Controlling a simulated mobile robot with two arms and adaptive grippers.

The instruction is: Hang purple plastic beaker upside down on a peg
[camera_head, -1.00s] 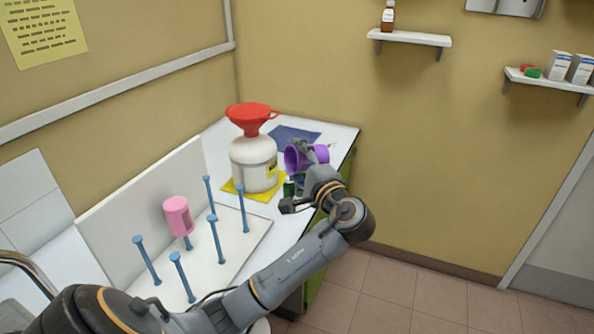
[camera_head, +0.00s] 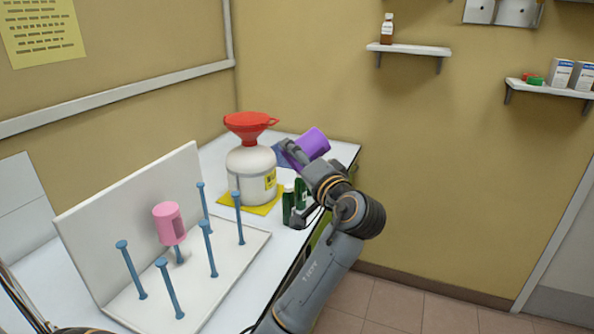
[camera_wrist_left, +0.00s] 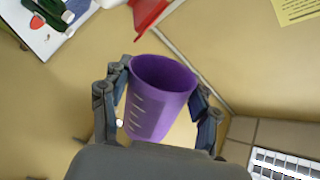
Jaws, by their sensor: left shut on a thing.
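The purple beaker (camera_head: 305,148) is held in the air by my left gripper (camera_head: 288,150), tilted, near the white jug at the back of the counter. In the left wrist view the purple beaker (camera_wrist_left: 160,95) sits between the two fingers of my left gripper (camera_wrist_left: 162,105), which press on its sides, its open mouth facing away from the palm. The drying rack (camera_head: 240,258) has several blue pegs (camera_head: 208,248), most of them bare. A pink beaker (camera_head: 169,223) hangs upside down on one peg. My right gripper is not in view.
A white jug (camera_head: 250,178) with a red funnel (camera_head: 250,122) stands on a yellow mat (camera_head: 238,208) behind the rack. Green bottles (camera_head: 289,205) stand beside it, close to my arm. The rack's back panel (camera_head: 130,225) rises on the left.

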